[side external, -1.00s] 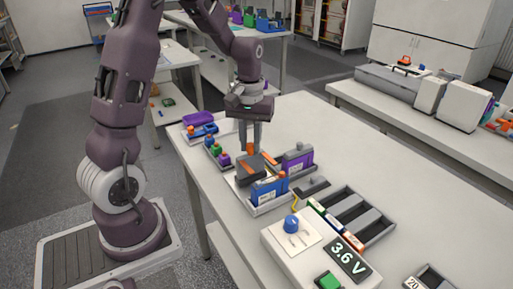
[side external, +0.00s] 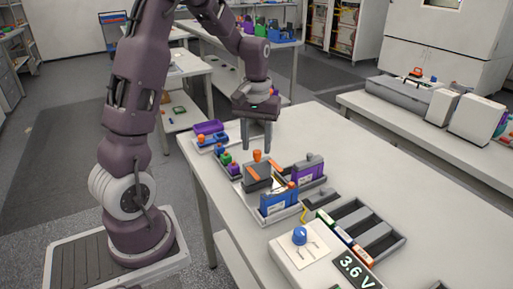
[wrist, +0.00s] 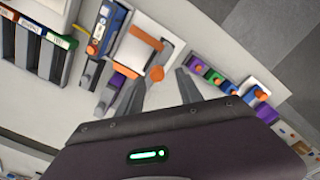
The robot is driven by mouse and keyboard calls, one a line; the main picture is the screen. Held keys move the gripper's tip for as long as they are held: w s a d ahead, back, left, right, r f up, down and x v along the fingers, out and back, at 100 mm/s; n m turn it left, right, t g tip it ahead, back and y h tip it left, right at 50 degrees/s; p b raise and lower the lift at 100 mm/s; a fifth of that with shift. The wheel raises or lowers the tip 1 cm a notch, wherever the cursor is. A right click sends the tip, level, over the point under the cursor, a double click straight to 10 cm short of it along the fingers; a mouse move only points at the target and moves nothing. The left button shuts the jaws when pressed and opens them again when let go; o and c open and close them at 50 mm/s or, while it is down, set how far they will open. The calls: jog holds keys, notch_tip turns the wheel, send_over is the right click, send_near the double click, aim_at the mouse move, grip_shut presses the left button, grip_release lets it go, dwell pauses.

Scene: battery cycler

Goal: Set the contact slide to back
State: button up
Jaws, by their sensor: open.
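The contact slide appears to be the grey block with orange strips (side external: 257,177) and an upright orange knob (side external: 257,156), set between a blue battery pack (side external: 278,202) and a purple one (side external: 308,172). In the wrist view the orange knob (wrist: 156,73) shows close to my fingers, beside a white plate with an orange bar (wrist: 146,38). My gripper (side external: 257,142) is open and empty, pointing down just above and behind the knob, apart from it as far as I can tell. The slide's exact position along its travel is hard to tell.
A row of coloured knobs (side external: 226,160) and a purple bin (side external: 208,127) stand at the left table edge. In front are a blue dial (side external: 299,236), a display reading 3.6 V (side external: 356,271) and a grey slotted rack (side external: 365,222). The table's right side is clear.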

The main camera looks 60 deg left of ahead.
notch_tip(320, 180, up, 5)
jog(key=shift+r, duration=0.1)
jog(key=s+d+r+m+t, duration=0.25)
jog(key=s+d+r, duration=0.2)
jog(key=d, duration=0.25)
jog(key=s+d+r+m+t, duration=0.1)
jog(key=s+d+r+m, duration=0.25)
jog(key=s+d, duration=0.3)
jog(key=s+d+f+m+t, duration=0.1)
jog(key=s+d+m+t, duration=0.1)
jog(key=s, duration=0.5)
jog(key=shift+d+m, duration=0.5)
jog(key=shift+d, duration=0.65)
